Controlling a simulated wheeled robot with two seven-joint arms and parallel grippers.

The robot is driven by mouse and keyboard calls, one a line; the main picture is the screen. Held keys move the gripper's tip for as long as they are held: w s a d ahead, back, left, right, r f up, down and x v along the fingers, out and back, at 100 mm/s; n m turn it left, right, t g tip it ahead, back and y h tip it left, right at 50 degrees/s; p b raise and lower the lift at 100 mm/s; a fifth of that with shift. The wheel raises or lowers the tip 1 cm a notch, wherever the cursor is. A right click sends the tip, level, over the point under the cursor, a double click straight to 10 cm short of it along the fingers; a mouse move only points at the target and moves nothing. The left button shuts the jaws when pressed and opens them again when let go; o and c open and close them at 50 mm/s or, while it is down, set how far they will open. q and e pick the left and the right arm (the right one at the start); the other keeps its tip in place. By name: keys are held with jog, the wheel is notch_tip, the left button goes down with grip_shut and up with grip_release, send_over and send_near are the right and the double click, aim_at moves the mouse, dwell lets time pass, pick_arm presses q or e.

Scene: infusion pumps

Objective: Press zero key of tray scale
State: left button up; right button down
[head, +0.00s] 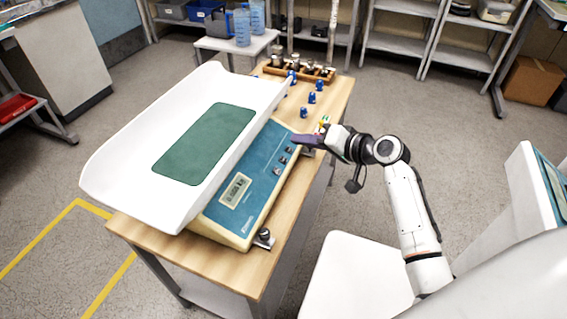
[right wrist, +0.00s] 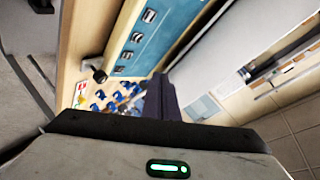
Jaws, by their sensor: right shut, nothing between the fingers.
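The tray scale stands on a wooden table, with a white tray (head: 112,176) holding a green mat (head: 208,143). Its blue control panel (head: 262,188) faces me and has a lit display (head: 235,190) and several dark keys (head: 283,160). The panel and keys also show in the right wrist view (right wrist: 150,40). I cannot read the key labels. My right gripper (head: 297,139) is shut and empty, with its fingertips over the far end of the panel, beyond the keys. I cannot tell whether it touches the panel. In the right wrist view, the dark fingers (right wrist: 162,97) point toward the scale. My left gripper is not seen.
Blue-topped small weights (head: 312,98) and a wooden rack of metal weights (head: 300,70) stand on the table (head: 340,92) behind the scale. A white side table (head: 235,45) with blue jugs is farther back.

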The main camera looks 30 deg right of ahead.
aim_at(283, 160)
jog(key=f+b, duration=0.1)
jog(key=f, duration=0.1)
jog(key=w+a+f+b, duration=0.1)
jog(key=f+b, duration=0.2)
jog(key=shift+w+a+f, duration=0.25)
jog(key=shift+w+f, duration=0.15)
jog(key=shift+w+a+f, duration=0.1)
jog(key=shift+f, duration=0.05)
dwell(0.5)
jog(key=shift+f+b, duration=0.15)
jog(key=shift+b, duration=0.2)
dwell(0.7)
jog(key=shift+w+a+f, duration=0.1)
jog(key=shift+a+f, duration=0.05)
jog(key=shift+f, duration=0.1)
jog(key=shift+w+f+b, duration=0.1)
jog(key=shift+f+b, duration=0.25)
dwell(0.6)
jog(key=shift+s+r+p, duration=0.25)
jog(key=shift+r+p, duration=0.45)
jog(key=shift+p, duration=0.05)
